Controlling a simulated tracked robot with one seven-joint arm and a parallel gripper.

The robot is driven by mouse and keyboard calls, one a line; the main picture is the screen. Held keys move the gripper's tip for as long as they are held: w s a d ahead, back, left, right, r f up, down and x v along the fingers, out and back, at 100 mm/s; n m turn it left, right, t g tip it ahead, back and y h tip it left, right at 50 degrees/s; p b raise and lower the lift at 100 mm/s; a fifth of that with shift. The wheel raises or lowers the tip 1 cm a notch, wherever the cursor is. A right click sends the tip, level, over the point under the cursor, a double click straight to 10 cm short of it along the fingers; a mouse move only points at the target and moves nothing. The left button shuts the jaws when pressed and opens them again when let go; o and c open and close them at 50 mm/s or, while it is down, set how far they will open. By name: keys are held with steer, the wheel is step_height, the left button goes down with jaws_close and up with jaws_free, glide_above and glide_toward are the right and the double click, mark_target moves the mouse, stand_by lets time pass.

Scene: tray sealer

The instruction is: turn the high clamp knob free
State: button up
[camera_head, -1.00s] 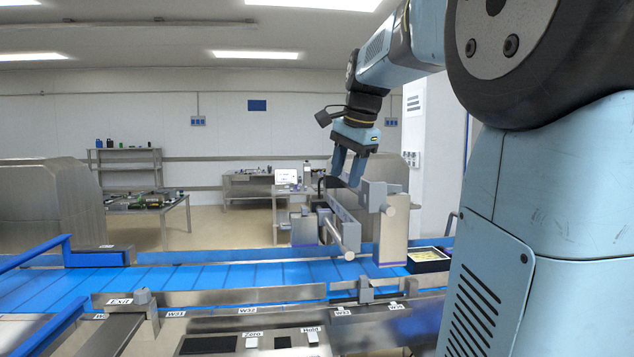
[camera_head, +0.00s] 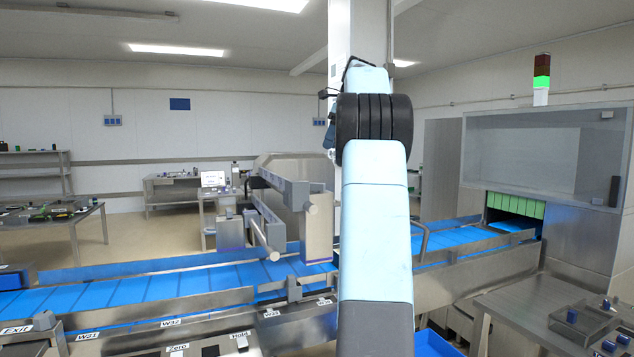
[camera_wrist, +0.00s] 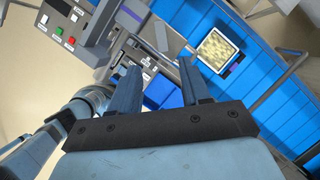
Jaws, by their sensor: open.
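In the head view, a pale bracket with a block and a round grey knob (camera_head: 312,209) stands over the blue conveyor, just left of my arm; this looks like the high clamp knob. A second round knob (camera_head: 274,255) sits lower and to the left, on a bar end. My gripper is hidden behind my arm in the head view. In the wrist view my gripper (camera_wrist: 158,66) has its two fingers wide apart with nothing gripped. Grey machine parts lie beyond the fingertips; I cannot tell which is the high knob there.
The blue conveyor (camera_head: 120,287) runs across below the knobs into a metal housing (camera_head: 540,150) at right. A filled tray (camera_wrist: 218,50) lies on the belt in the wrist view. A signal tower (camera_head: 541,80) shows green. A steel table (camera_head: 530,300) stands front right.

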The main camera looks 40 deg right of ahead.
mark_target(316, 187)
steer(key=x, duration=1.3)
steer(key=shift+w+f, duration=0.15)
steer(key=shift+f, duration=0.2)
jaws_close()
